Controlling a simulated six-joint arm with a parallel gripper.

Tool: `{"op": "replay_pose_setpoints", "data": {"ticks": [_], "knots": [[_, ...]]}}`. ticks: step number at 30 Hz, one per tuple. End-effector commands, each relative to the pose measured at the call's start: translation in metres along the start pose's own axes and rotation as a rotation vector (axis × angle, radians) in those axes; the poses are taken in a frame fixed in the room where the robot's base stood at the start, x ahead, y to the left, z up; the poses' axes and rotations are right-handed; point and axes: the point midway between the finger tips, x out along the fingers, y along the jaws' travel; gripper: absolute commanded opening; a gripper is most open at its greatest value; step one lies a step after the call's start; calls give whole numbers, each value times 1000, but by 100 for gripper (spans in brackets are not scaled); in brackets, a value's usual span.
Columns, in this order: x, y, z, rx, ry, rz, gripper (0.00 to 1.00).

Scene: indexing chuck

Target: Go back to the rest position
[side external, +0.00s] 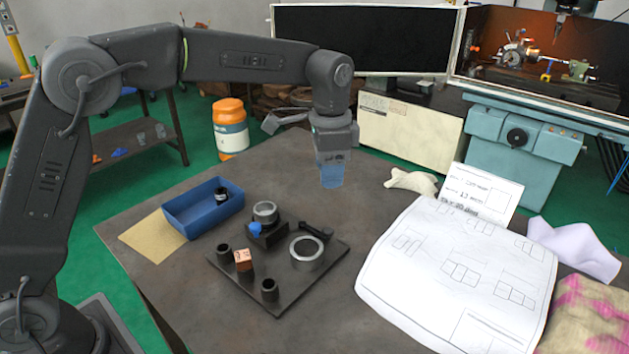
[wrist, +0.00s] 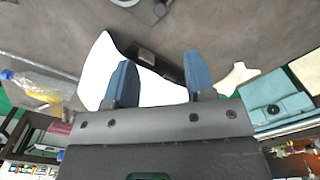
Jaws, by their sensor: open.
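My gripper (side external: 331,176) is above the far part of the dark table, pointing down, clear of the fixture plate. In the wrist view its two blue fingers (wrist: 161,80) stand apart with no part held between them. The dark fixture plate (side external: 280,303) lies on the table, left and in front of my gripper. It carries a dark block with a metal ring on top (side external: 265,212), a blue knob (side external: 255,229), a larger metal ring (side external: 307,251), several dark sockets and a copper-coloured cube (side external: 243,260). The cube sits close to a socket; I cannot tell their exact contact.
A blue tray (side external: 190,222) holding a dark cylinder stands left, beside a tan sheet (side external: 152,238). A white glove-like item (side external: 411,181) lies near my gripper.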

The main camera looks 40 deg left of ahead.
Motion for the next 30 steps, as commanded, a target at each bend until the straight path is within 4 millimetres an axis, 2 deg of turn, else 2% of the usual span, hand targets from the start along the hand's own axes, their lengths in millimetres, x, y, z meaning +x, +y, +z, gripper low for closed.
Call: {"op": "replay_pose_setpoints", "data": {"ticks": [5, 9, 15, 20, 24, 30], "knots": [[-30, 6, 34, -90, 56, -33, 50], [-57, 20, 82, -211, 128, -70, 50], [-72, 48, 151, -387, 235, -116, 50], [-66, 74, 203, -525, 326, -148, 50], [-51, 95, 239, -629, 397, -167, 50], [-31, 111, 264, -714, 455, -181, 50]]}}
